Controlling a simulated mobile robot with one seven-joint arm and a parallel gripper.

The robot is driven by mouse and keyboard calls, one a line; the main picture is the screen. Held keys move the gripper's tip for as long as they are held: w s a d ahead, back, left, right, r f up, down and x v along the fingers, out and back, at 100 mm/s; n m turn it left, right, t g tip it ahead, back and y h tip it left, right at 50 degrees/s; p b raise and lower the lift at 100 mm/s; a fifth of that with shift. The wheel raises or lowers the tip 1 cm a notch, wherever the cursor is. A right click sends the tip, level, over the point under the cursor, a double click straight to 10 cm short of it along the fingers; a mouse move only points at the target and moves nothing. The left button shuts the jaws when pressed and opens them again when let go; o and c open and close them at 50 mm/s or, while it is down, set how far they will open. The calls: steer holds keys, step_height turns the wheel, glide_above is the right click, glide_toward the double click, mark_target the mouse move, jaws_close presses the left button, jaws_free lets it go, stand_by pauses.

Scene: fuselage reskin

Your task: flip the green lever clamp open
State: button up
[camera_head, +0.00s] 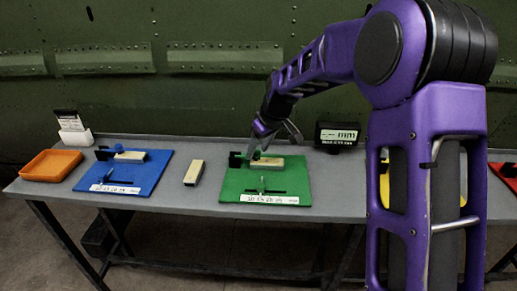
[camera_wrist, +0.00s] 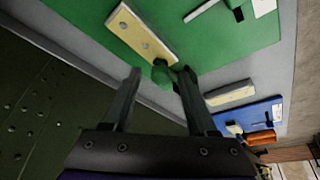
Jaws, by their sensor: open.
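The green board (camera_head: 292,186) lies on the table, right of the middle block, and also shows in the wrist view (camera_wrist: 215,42). It carries a pale bar (camera_head: 268,162) and a dark upright clamp part (camera_head: 236,160). In the wrist view the pale bar (camera_wrist: 143,32) has two round marks, and a green rounded clamp part (camera_wrist: 161,75) sits by its end. My gripper (camera_wrist: 160,74) is open, with its fingertips on either side of that green part; contact cannot be told. In the head view my gripper (camera_head: 270,140) is over the back of the green board, partly hiding the clamp.
The blue board (camera_head: 140,175) and orange tray (camera_head: 52,164) lie to the left. A loose pale block (camera_head: 194,173) lies between the boards. A dark display (camera_head: 337,135) stands behind. My arm hides most of a yellow board (camera_head: 384,190). The green fuselage wall (camera_head: 200,95) rises behind the table.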

jaws_close()
stand_by(1.4)
